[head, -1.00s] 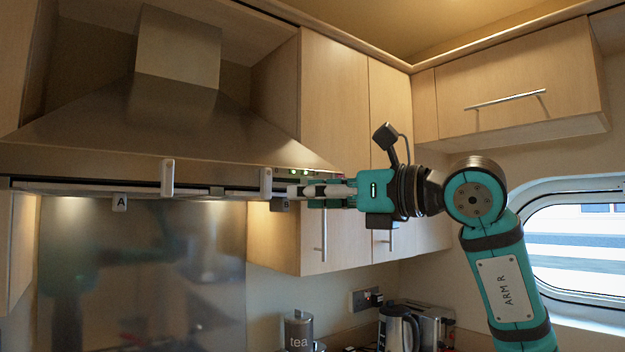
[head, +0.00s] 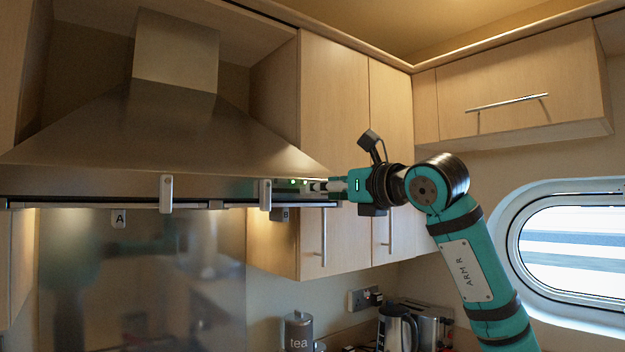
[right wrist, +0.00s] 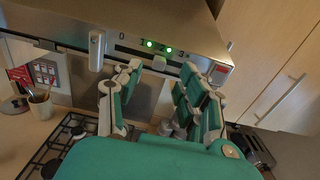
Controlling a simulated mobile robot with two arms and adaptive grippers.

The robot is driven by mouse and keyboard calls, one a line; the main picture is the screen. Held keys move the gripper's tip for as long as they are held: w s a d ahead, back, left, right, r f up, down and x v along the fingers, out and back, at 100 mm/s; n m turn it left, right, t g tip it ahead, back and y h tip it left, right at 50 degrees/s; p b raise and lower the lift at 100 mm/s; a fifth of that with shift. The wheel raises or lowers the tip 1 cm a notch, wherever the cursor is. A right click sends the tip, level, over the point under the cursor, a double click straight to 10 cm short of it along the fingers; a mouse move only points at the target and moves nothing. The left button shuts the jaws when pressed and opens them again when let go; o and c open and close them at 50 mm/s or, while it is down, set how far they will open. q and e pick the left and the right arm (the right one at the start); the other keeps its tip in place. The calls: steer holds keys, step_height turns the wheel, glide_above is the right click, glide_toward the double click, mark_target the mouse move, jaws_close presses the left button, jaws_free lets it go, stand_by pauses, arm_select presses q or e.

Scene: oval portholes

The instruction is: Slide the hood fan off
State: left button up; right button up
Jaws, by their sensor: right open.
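The steel range hood (head: 175,165) spans the left of the head view. In the right wrist view its front strip (right wrist: 205,62) shows a scale from 0 to 3, two lit green lights (right wrist: 149,44) and a small pale slider knob (right wrist: 159,61) below them, near the 2. My right gripper (right wrist: 161,70) is open, with its fingers on either side of the knob; I cannot tell whether they touch it. In the head view the right gripper (head: 320,186) is at the hood's right front corner, and the knob cannot be made out. My left gripper is not in view.
Two upright pale handles (head: 166,194) (head: 265,194) stand out from the hood's front edge, the right one close to my gripper. Tags A (head: 119,218) and B hang below. Wall cupboards (head: 335,150) stand right behind. The gas hob (right wrist: 72,140) lies below.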

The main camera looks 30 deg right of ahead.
steer(key=shift+w+a+p, duration=0.2)
steer(key=shift+w+p, duration=0.45)
steer(key=shift+w, duration=1.65)
jaws_close()
